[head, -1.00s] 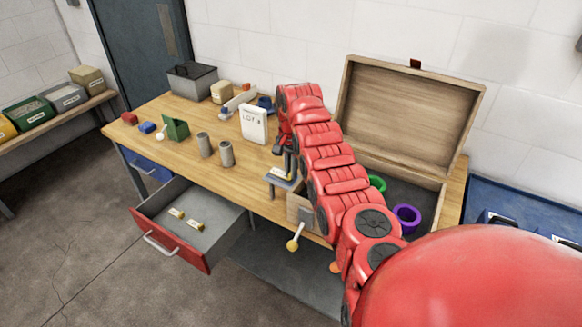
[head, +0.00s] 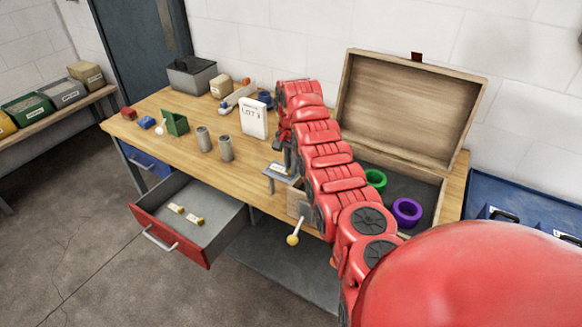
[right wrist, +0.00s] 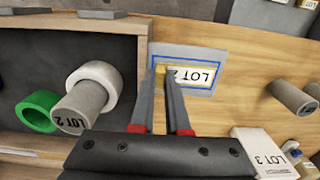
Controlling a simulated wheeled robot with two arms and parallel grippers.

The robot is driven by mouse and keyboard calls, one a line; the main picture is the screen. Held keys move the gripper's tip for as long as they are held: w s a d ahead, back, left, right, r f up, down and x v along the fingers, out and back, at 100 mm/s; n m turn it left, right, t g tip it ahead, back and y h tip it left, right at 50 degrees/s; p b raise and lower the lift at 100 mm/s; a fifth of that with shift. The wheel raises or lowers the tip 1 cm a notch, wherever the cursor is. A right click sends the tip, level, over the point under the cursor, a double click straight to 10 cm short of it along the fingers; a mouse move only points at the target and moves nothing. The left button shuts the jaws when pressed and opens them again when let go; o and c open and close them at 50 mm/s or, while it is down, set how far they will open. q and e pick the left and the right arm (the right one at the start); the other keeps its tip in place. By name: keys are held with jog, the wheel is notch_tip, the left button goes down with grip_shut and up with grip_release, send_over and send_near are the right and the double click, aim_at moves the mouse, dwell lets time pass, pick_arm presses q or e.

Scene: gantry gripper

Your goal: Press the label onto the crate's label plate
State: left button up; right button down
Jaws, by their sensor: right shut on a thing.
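My right gripper (right wrist: 168,72) is shut on the yellow tab of a white label (right wrist: 195,76) marked LOT 2. In the right wrist view the label lies within the blue outline of the grey label plate (right wrist: 182,53). I cannot tell whether it touches the plate. In the head view the plate (head: 282,181) juts out at the bench front, below the right gripper (head: 284,160), beside the open wooden crate (head: 405,115). The red arm hides part of the crate. My left gripper is not in view.
The crate holds a green ring (head: 376,178), a purple ring (head: 407,212) and, in the wrist view, a grey cylinder (right wrist: 88,105) marked LOT 2. A white LOT 3 sign (head: 254,117) and two grey cylinders (head: 226,148) stand left. An open drawer (head: 182,235) sticks out below.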

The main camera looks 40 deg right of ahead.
jog(key=shift+f, duration=0.25)
dwell(0.3)
dwell(0.4)
jog(key=c, duration=0.8)
grip_release()
jog(key=shift+c, duration=0.2)
jog(key=o, duration=0.5)
jog(key=shift+c, duration=0.2)
jog(key=shift+r, duration=0.1)
